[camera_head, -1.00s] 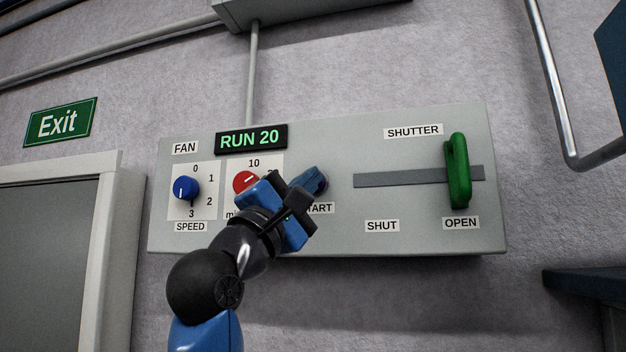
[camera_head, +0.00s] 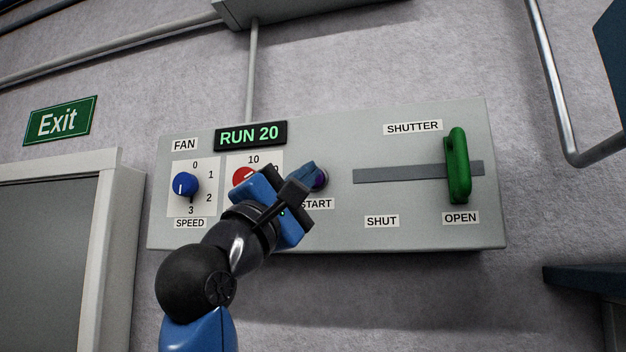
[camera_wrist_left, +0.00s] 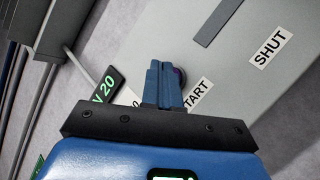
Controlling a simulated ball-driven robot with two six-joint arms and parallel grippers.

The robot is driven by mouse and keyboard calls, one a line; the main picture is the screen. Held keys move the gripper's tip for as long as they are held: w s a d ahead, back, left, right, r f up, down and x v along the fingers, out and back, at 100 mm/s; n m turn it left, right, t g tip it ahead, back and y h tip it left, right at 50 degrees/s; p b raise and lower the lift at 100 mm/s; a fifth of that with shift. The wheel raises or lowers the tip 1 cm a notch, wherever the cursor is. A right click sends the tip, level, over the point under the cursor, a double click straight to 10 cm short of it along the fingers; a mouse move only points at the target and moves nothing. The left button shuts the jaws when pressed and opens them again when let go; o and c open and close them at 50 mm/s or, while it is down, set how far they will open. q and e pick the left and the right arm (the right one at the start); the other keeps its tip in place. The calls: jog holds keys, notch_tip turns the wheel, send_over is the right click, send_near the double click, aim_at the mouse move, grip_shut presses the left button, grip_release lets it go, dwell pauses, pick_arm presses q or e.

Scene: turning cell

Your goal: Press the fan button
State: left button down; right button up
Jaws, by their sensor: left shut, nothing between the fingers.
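The grey fan panel (camera_head: 330,235) is on the wall, with a display (camera_head: 251,136) reading RUN 20. My left gripper (camera_head: 314,176) is shut and empty, its fingertips in front of the button (camera_head: 321,180) above the START label. Only a dark purplish edge of the button shows past the fingers, also in the left wrist view (camera_wrist_left: 180,75). I cannot tell whether the fingertips touch it. The red knob (camera_head: 243,176) is partly hidden by my gripper. My right gripper is not in view.
A green shutter handle (camera_head: 457,166) sits at the OPEN end of its slot (camera_head: 400,177). A metal pipe (camera_head: 553,90) and a dark ledge (camera_head: 585,280) are to the right. A door frame (camera_head: 125,230) is at the left.

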pick_arm(q)
jog(key=shift+s, duration=0.1)
jog(key=s, duration=0.1)
jog(key=s+a+b, duration=0.1)
jog(key=s, duration=0.1)
jog(key=s+b, duration=0.1)
jog(key=shift+s+a, duration=0.25)
jog(key=shift+s, duration=0.1)
dwell(1.1)
